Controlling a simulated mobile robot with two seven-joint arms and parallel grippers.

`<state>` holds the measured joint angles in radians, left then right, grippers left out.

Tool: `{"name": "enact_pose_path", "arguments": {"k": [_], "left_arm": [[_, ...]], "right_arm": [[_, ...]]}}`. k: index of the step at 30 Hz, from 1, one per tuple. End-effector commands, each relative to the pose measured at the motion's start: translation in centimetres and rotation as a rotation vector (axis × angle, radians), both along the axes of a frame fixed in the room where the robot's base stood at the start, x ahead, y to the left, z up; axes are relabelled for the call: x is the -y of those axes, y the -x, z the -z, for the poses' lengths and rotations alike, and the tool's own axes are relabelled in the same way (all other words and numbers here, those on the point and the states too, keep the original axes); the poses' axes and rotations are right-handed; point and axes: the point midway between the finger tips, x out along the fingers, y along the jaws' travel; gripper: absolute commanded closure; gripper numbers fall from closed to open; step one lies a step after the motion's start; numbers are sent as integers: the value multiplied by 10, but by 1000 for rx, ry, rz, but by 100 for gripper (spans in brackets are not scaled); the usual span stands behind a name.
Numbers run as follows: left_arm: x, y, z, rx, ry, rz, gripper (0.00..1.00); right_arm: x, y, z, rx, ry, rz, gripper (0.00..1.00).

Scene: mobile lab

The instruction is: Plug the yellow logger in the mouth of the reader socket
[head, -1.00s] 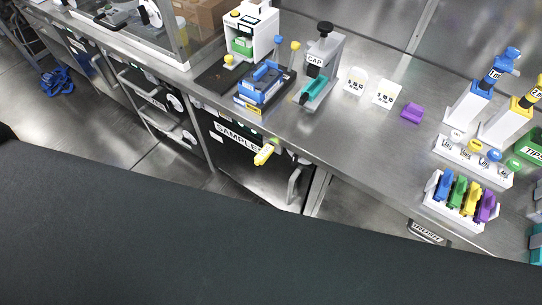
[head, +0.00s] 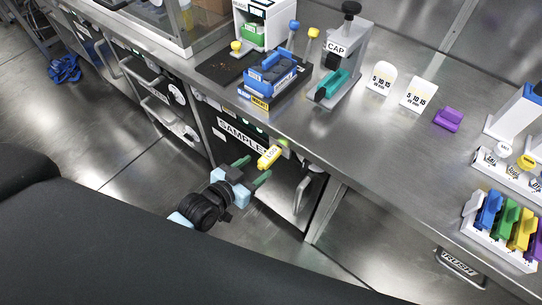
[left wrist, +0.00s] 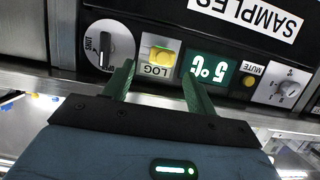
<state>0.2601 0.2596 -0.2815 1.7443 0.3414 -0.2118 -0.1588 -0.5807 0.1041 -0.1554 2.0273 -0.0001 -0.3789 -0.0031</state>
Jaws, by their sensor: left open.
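The yellow logger (head: 269,156) sticks out from the front panel of the SAMPLES unit, below the bench edge. Its far end meets the panel at the reader socket; I cannot tell how deep it sits. In the left wrist view the yellow logger (left wrist: 161,54) shows nearly end-on at the socket plate marked LOG (left wrist: 158,71). My left gripper (head: 259,165) is open, its green fingers pointing at the panel, one on each side of the logger's near end. In the left wrist view the left gripper (left wrist: 159,70) shows a gap between its fingers. My right gripper is out of view.
The panel carries a dial (left wrist: 105,45), a green 5°C display (left wrist: 209,70) and a MUTE button (left wrist: 249,80). The bench above holds a blue rack (head: 270,75), a CAP press (head: 345,50), a purple block (head: 448,119) and a rack of coloured pieces at right. Floor in front is clear.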

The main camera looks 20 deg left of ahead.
Motion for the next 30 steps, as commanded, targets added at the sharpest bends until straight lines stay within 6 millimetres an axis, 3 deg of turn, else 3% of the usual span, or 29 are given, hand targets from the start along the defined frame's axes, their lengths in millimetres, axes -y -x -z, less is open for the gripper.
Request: {"name": "enact_pose_path", "arguments": {"k": [16,24,30], "left_arm": [[10,-26,7,-1,1,0,43],[21,-59,15,-2,1,-2,43],[26,-71,19,-2,0,0,43]], "right_arm": [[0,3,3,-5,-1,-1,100],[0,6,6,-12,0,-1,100],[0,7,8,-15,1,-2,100]]}}
